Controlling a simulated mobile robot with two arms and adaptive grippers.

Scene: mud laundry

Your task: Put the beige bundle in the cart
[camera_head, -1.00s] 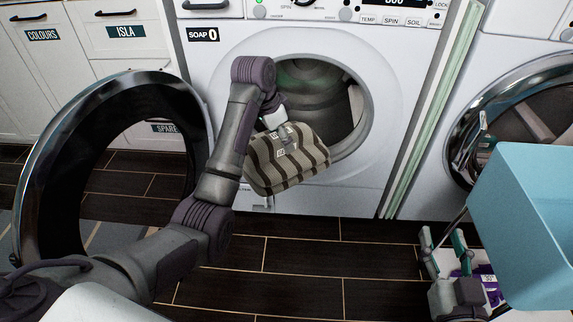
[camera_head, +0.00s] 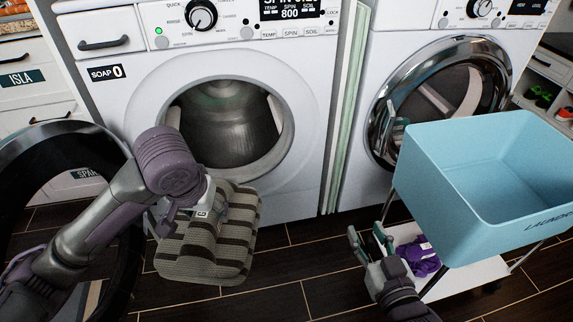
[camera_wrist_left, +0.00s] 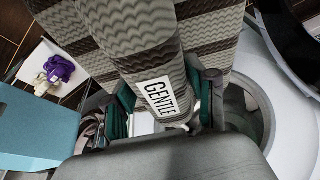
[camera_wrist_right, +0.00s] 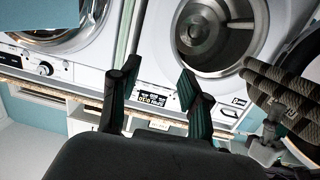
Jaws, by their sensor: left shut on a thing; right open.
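The beige bundle (camera_head: 212,240) has dark brown stripes and hangs in front of the open left washer. My left gripper (camera_head: 190,215) is shut on it. In the left wrist view the bundle (camera_wrist_left: 205,35) fills the upper middle, with a label reading GENTLE between the fingers of the gripper (camera_wrist_left: 165,110). The cart (camera_head: 480,195) has a light blue upper bin, which looks empty inside, and a white lower shelf (camera_head: 480,272). My right gripper (camera_head: 368,240) is open and empty, left of the cart. The right wrist view shows its spread fingers (camera_wrist_right: 158,95) and the bundle (camera_wrist_right: 285,90) at right.
The left washer's drum (camera_head: 228,125) is open and looks empty; its round door (camera_head: 60,190) swings out at the left. A second washer (camera_head: 440,90) stands behind the cart. A purple cloth (camera_head: 418,255) lies on the lower shelf. Dark floor lies between bundle and cart.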

